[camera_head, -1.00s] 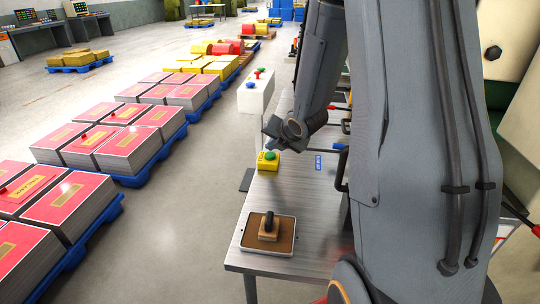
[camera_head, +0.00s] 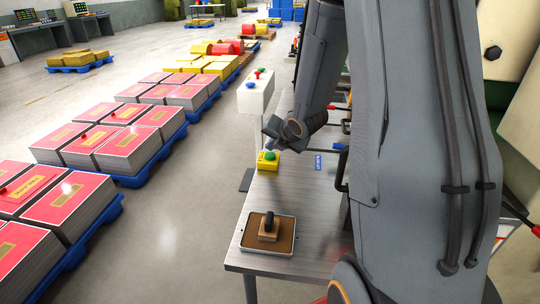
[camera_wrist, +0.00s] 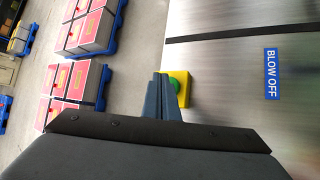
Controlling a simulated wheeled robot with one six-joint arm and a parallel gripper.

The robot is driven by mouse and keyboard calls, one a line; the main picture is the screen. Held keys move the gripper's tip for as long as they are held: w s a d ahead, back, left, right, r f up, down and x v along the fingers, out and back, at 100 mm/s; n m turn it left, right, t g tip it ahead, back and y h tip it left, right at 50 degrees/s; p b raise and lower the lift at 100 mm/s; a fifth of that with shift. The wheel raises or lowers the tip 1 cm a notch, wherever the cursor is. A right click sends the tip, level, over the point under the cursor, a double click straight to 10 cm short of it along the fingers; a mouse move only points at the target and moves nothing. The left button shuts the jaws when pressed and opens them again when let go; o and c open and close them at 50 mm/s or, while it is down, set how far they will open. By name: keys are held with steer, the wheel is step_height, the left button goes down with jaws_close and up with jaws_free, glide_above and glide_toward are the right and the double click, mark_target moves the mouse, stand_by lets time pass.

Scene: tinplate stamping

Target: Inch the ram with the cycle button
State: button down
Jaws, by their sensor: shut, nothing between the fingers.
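A yellow box (camera_head: 265,167) with a round green button (camera_head: 270,155) on top stands at the table's left edge in the head view. My gripper (camera_head: 269,144) is shut and empty, pointing down close above the green button. Its blue-grey fingers (camera_wrist: 163,85) lie together in the wrist view. I cannot tell whether they touch the button. The ram is not clearly visible.
A metal table (camera_head: 285,190) carries a tray (camera_head: 247,246) with a wooden-based, dark-handled tool. A blue BLOW OFF label (camera_wrist: 271,74) lies right of the button. A white pedestal (camera_head: 252,100) with red and green buttons stands behind. Pallets of red-topped stacks (camera_head: 75,205) stand left across clear floor.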

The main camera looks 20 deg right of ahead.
steer(key=shift+f, duration=0.15)
steer(key=shift+f+b, duration=0.3)
steer(key=shift+b, duration=0.3)
